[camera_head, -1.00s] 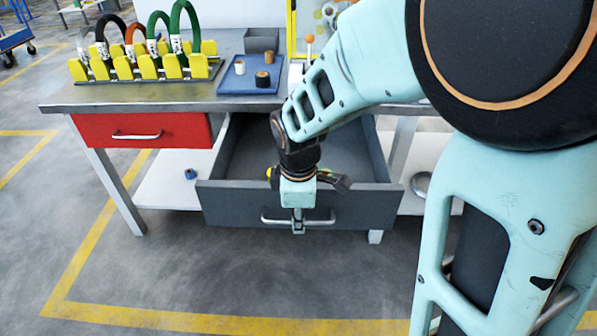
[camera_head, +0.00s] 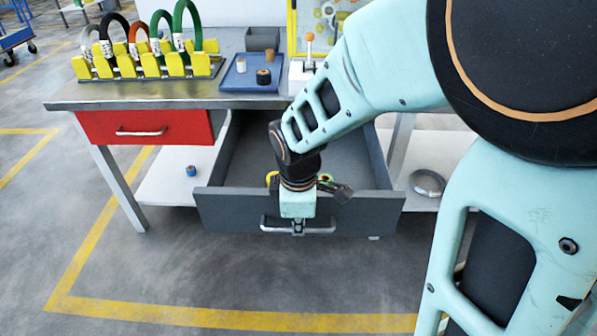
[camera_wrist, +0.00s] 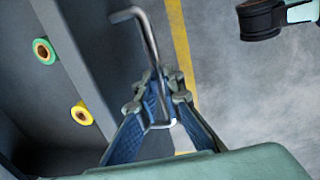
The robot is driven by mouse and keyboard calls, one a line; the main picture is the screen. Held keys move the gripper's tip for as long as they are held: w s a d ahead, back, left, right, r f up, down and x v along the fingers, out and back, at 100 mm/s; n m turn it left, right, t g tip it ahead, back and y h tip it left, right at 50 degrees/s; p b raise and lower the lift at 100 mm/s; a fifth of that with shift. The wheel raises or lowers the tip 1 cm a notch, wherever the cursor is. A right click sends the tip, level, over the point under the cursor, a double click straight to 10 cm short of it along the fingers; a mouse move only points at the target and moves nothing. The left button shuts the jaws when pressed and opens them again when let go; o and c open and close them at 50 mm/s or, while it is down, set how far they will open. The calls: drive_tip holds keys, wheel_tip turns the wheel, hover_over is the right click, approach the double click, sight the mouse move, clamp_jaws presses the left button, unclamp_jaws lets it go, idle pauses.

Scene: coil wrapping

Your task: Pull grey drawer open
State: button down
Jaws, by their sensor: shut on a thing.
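The grey drawer (camera_head: 225,212) is pulled well out from under the workbench, with its inside showing in the head view. Its metal bar handle (camera_head: 270,228) is on the front face. My gripper (camera_head: 298,228) is at the middle of the handle, pointing down, shut on the bar. In the wrist view the handle (camera_wrist: 148,40) runs between the two fingers of my gripper (camera_wrist: 163,108). A green tape roll (camera_wrist: 43,50) and a yellow tape roll (camera_wrist: 81,113) lie inside the drawer.
A closed red drawer (camera_head: 143,127) is to the left. The bench top (camera_head: 150,96) carries a yellow rack of coils (camera_head: 150,65), a blue tray (camera_head: 252,75) and a grey bin (camera_head: 262,39). A blue roll (camera_head: 191,170) and a metal ring (camera_head: 427,183) lie on the lower shelf. The floor in front is clear.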

drive_tip(key=shift+s, duration=0.45)
drive_tip(key=c, duration=2)
unclamp_jaws()
drive_tip(key=shift+c, duration=0.2)
drive_tip(key=shift+w, duration=0.1)
